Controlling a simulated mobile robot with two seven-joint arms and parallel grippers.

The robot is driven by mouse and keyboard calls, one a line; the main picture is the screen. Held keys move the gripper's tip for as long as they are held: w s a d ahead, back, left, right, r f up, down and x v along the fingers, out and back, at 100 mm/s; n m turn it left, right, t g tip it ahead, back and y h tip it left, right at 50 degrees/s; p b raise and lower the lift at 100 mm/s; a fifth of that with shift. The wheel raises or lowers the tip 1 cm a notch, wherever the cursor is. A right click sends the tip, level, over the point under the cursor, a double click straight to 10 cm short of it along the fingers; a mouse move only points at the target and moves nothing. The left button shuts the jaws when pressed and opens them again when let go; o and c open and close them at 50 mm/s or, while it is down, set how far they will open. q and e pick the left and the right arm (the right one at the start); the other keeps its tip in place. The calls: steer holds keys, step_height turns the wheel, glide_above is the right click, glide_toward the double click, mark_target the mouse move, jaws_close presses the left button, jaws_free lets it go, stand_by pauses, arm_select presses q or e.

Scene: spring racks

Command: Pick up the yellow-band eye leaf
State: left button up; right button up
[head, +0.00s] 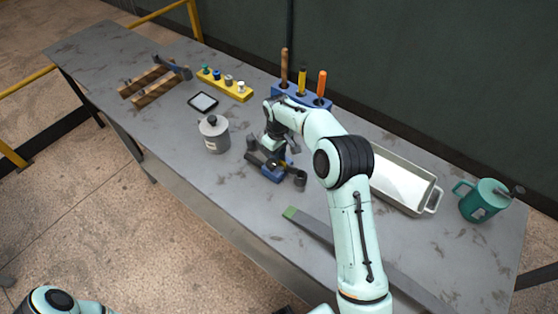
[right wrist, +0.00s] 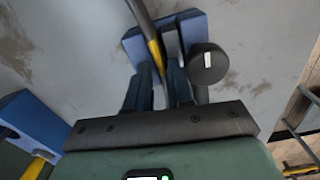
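My right gripper (right wrist: 160,85) is low over the middle of the bench in the right wrist view, its two dark fingers apart with a gap between them. A dark bar with a yellow stretch (right wrist: 151,40), probably the yellow-band eye leaf, slants toward that gap; I cannot tell whether the fingers touch it. It lies over a blue block (right wrist: 192,24), which also shows in the head view (head: 271,174). A dark round piece with a pale label (right wrist: 207,63) sits beside the right finger. In the head view my right arm partly hides this spot. My left gripper is out of view.
A blue rack with upright handles (head: 313,100) stands behind my arm. A grey canister (head: 214,137) is to the left, a pale tray (head: 402,183) and a green mug (head: 483,200) to the right. A green-ended bar (head: 305,222) lies near the front edge.

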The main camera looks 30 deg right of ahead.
steer(key=shift+s+f, duration=0.2)
steer(key=shift+f, duration=0.1)
steer(key=shift+a+f, duration=0.1)
steer(key=shift+f, duration=0.05)
jaws_close()
